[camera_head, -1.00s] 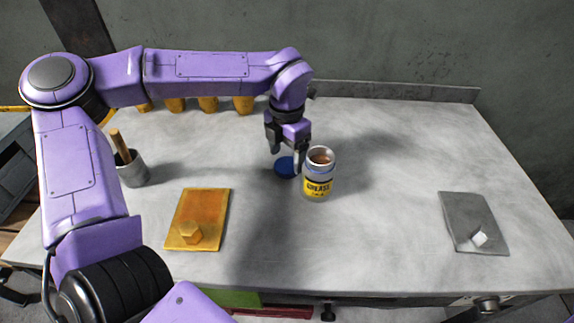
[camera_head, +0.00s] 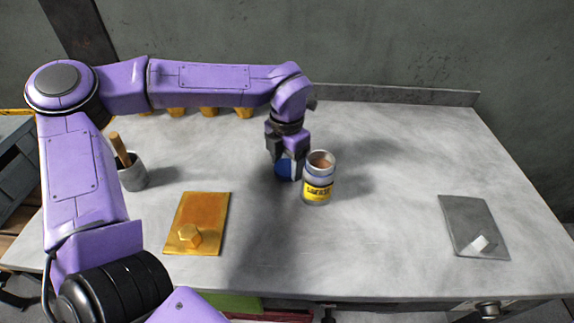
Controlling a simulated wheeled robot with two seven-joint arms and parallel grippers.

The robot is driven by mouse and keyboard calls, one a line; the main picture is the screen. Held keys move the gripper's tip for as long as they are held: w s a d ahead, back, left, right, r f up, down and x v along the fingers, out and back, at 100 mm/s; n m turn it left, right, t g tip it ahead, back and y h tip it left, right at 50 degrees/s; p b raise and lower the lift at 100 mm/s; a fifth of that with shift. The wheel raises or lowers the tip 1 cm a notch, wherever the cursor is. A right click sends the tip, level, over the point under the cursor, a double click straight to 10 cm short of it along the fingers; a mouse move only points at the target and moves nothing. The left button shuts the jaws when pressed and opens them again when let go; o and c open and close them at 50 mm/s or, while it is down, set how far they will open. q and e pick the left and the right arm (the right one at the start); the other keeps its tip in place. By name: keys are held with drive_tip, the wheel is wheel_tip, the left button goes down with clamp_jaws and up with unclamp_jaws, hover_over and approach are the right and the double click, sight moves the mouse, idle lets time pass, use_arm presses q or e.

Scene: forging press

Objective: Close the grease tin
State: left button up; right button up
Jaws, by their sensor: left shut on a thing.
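The grease tin (camera_head: 318,180) stands upright and open near the middle of the table, with brown grease showing inside its rim and a yellow label on its front. Its blue lid (camera_head: 284,170) is just left of the tin, at my left gripper's fingertips. My left gripper (camera_head: 287,166) points down and is shut on the lid; one finger partly covers it. The gripper is close beside the tin; whether they touch I cannot tell. My right gripper is not in view.
An orange plate with a hex block (camera_head: 203,212) lies front left, and a grey plate with a pale block (camera_head: 468,218) front right. A grey cup (camera_head: 132,178) with a wooden handle stands at left. Several yellow pieces (camera_head: 208,112) line the back.

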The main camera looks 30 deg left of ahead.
sight(287, 167)
use_arm(q)
wheel_tip(287, 167, up, 10)
drive_tip(key=shift+f+p, duration=0.2)
drive_tip(key=shift+p, duration=0.15)
